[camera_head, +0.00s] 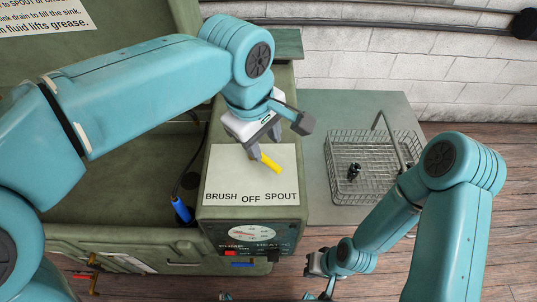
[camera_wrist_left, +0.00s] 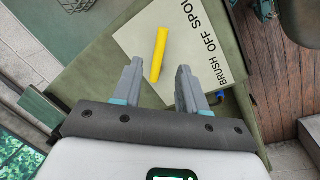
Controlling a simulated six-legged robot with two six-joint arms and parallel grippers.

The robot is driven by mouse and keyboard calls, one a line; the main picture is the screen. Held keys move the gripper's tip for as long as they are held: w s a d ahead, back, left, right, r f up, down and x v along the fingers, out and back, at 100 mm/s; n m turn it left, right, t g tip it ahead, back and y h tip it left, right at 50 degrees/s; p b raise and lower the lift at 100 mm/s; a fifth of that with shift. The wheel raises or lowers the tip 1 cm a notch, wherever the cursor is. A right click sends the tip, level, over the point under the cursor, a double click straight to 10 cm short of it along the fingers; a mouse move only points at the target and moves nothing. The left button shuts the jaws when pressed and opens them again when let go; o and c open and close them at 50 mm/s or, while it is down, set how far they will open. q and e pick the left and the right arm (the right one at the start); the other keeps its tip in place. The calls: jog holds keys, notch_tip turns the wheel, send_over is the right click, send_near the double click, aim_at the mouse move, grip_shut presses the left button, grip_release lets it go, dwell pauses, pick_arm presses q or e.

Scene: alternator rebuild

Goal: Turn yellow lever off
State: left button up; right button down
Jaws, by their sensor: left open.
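The yellow lever (camera_head: 270,163) stands out over the white label plate (camera_head: 225,172) marked BRUSH, OFF and SPOUT. In the head view its free end points down and right, toward the word SPOUT. My left gripper (camera_head: 265,144) is open just above it. In the left wrist view the lever (camera_wrist_left: 159,52) lies between and beyond the two open fingers (camera_wrist_left: 157,75), with a gap visible on each side. The lever's pivot end is partly hidden by my gripper in the head view. My right gripper (camera_head: 318,268) is low at the bottom, its jaws unclear.
A panel with a gauge (camera_head: 250,232) and a red switch (camera_head: 235,243) sits below the label. A blue-tipped brush (camera_head: 182,210) hangs in the green sink at left. A wire basket (camera_head: 372,170) with small dark parts stands on the shelf (camera_head: 312,192) at right.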

aim_at(270, 162)
pick_arm(q)
jog(key=f, duration=0.4)
jog(key=d+f, duration=0.1)
jog(key=f, duration=0.1)
jog(key=shift+w+d, duration=0.1)
jog(key=shift+w, duration=0.2)
jog(key=shift+w+f, duration=0.1)
jog(key=shift+f, duration=0.2)
jog(key=shift+s, duration=0.2)
jog(key=shift+w, duration=0.15)
grip_shut()
